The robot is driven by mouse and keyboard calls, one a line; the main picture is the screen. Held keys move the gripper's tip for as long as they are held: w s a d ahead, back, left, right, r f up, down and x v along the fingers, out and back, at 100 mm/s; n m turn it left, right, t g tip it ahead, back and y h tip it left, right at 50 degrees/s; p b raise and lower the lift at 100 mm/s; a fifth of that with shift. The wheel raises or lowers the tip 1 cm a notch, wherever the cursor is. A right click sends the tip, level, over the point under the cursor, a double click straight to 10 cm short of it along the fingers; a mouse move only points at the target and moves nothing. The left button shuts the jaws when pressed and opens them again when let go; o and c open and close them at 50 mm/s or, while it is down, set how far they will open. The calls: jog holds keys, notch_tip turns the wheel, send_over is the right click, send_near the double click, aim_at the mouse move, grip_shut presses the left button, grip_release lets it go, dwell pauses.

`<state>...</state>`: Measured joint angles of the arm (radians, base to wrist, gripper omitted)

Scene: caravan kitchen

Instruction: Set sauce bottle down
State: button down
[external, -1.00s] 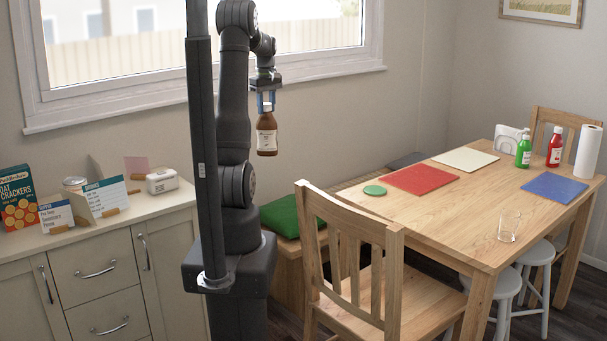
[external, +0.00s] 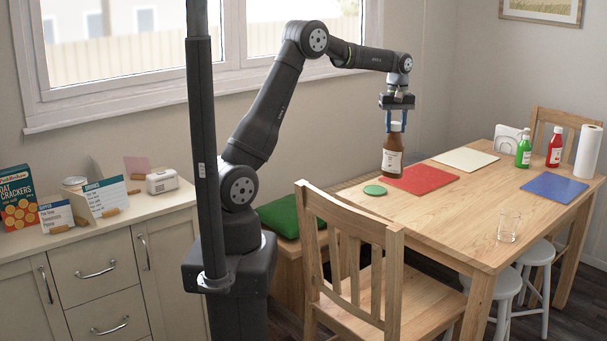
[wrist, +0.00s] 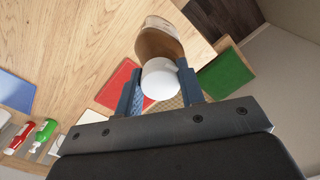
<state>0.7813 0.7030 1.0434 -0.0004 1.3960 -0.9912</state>
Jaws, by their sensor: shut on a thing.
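The brown sauce bottle (external: 393,156) with a white cap and white label hangs upright in my gripper (external: 396,122) in the external view. My gripper's blue fingers are shut on the bottle's cap end. In that view the bottle overlaps the left part of the red mat (external: 425,179) on the wooden table (external: 440,215); it appears held above the tabletop. In the wrist view the bottle (wrist: 158,42) points away from me, its white cap between the finger pads, with bare wood and the red mat (wrist: 118,84) beside it.
A green disc (external: 375,190) lies left of the red mat. A cream mat (external: 465,159), blue mat (external: 554,187), green bottle (external: 524,150), red bottle (external: 555,148), paper roll (external: 588,152) and glass (external: 509,228) are also on the table. A chair (external: 350,260) stands in front. The table's middle is clear.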

jog(key=s+d+f+m, duration=0.2)
jog(key=s+d, duration=0.9)
jog(key=d, duration=0.2)
jog(key=w+a+f, duration=0.2)
jog(key=w+f, duration=0.8)
jog(key=w, duration=0.1)
jog(key=shift+f, duration=0.3)
jog(key=shift+w, duration=0.1)
jog(key=c, duration=1.4)
grip_release()
jog(key=shift+f, duration=0.25)
jog(key=o, duration=0.5)
jog(key=shift+c, duration=0.2)
jog(key=shift+r, duration=0.1)
